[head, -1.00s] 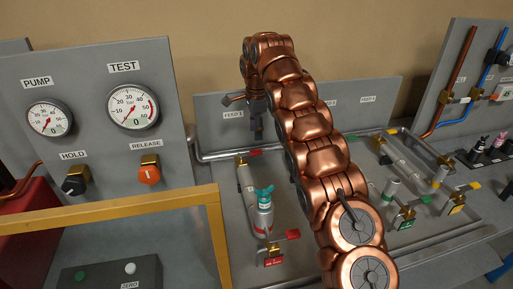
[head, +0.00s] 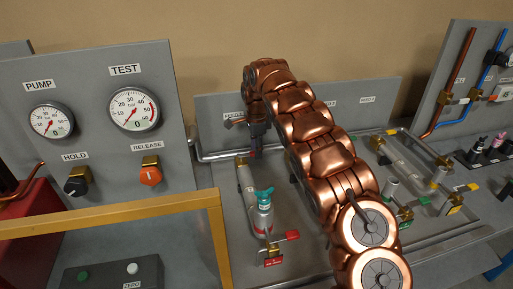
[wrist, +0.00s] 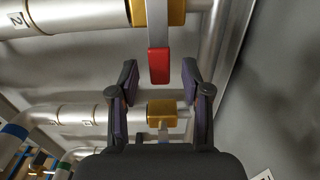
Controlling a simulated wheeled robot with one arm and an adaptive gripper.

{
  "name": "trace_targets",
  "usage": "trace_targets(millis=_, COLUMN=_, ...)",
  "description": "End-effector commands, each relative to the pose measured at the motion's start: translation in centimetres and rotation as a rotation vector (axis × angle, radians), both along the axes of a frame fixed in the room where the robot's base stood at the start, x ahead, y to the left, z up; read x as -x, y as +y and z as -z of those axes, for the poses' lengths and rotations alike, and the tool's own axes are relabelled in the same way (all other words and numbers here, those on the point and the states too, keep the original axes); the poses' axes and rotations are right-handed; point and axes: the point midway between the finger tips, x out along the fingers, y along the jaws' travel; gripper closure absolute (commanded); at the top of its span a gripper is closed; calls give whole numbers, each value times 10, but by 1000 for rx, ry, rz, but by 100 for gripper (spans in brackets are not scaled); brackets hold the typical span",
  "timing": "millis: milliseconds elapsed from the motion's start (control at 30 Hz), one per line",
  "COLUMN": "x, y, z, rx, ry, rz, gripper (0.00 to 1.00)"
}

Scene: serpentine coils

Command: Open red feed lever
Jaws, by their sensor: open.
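The red-tipped feed lever (wrist: 159,65) hangs from a brass valve (wrist: 158,12) on a grey pipe in the wrist view. My gripper (wrist: 160,75) is open, with one dark finger on each side of the red tip. Gaps show between the tip and both fingers, so the lever is not held. In the head view my gripper (head: 257,140) points down at the back left of the pipe tray, in front of the feed label panel. There it mostly hides the lever.
A second red lever (head: 291,235) sits at the tray's front, beside a teal-topped cylinder (head: 264,205). A gauge panel (head: 100,110) stands on the left with a yellow frame (head: 120,213) before it. Another brass valve (wrist: 161,112) lies below the gripper.

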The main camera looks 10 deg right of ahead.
Motion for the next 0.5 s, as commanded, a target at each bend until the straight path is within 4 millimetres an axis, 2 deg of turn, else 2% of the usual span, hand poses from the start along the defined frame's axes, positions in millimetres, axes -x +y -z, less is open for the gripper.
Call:
trace_targets(millis=200, x=0, y=0, z=0, rx=0, ry=1, rz=0, gripper=52)
trace_targets(millis=500, x=0, y=0, z=0, rx=0, ry=1, rz=0, gripper=83)
